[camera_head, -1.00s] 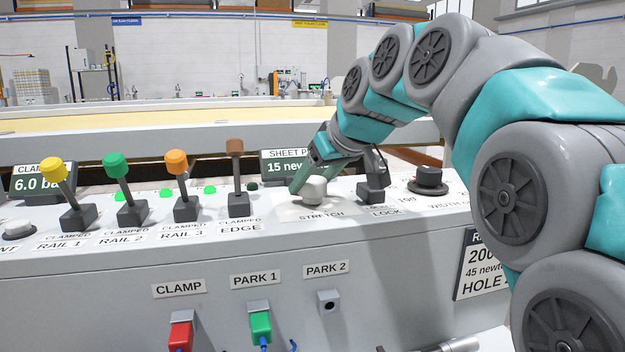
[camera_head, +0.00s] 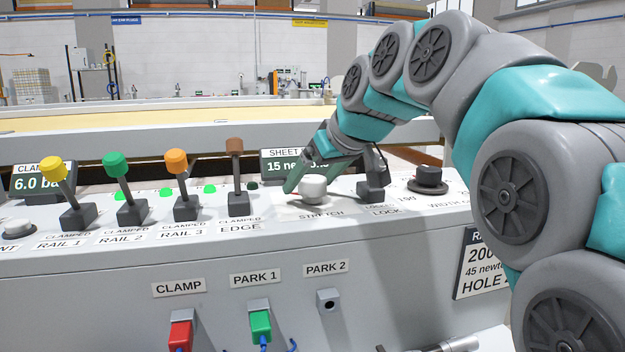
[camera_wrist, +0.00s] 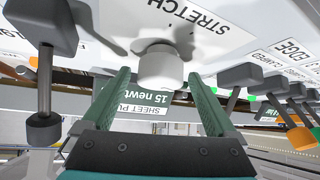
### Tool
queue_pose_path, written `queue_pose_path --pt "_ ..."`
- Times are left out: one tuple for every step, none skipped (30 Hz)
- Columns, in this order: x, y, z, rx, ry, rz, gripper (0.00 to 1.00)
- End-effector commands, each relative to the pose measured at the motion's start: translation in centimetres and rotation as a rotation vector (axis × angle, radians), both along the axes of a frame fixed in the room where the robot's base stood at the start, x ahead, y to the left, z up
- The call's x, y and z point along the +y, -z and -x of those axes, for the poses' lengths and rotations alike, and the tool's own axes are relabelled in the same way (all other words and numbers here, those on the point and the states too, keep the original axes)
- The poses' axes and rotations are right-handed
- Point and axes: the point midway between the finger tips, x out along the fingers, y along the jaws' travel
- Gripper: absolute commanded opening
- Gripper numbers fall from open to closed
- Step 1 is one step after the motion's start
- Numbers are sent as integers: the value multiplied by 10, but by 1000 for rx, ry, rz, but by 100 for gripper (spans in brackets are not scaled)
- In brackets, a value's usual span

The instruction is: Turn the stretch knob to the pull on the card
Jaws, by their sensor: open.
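The stretch knob (camera_head: 314,188) is a white round knob on a pale plate marked STRETCH, right of the brown edge lever. My gripper (camera_head: 305,182) is at the knob, its green fingers open. In the wrist view the knob (camera_wrist: 160,66) stands between the two spread finger tips of my gripper (camera_wrist: 163,80), with a gap on each side. The sheet pull display (camera_head: 285,165) reads 15 newtons, partly hidden by my arm. The card (camera_head: 480,265) at the right shows "45 newtons" and "HOLE", partly hidden by my arm.
The edge lever (camera_head: 236,180) stands close left of the knob. A dark lock lever (camera_head: 371,185) and the black width knob (camera_head: 428,180) stand to the right. Orange, green and yellow levers line the left side of the console.

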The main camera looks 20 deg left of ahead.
Motion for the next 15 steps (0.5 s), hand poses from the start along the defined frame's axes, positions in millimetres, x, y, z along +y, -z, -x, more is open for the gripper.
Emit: queue_pose_path --pt "-1 -2 1 -1 1 0 93" --pt "-2 -4 2 -2 1 -1 93" --pt "-4 -6 3 -2 1 -2 93" --pt "-6 -9 4 -4 1 -2 93" --pt "-8 -11 6 -4 1 -3 93" --pt "-11 -15 8 -4 1 -3 93" --pt "-13 -18 10 -4 1 -3 93" --pt "-16 -22 12 -4 1 -2 93" --pt "-20 -27 15 -4 1 -2 93" --pt "-23 -30 17 -5 1 -2 93" --pt "-25 -34 19 -5 1 -2 93" --pt "-29 -38 22 -4 2 -2 93" --pt "-32 -41 24 -4 2 -1 93" --pt "-34 -44 27 -2 1 0 93" --pt "-37 -48 29 -2 1 0 93"
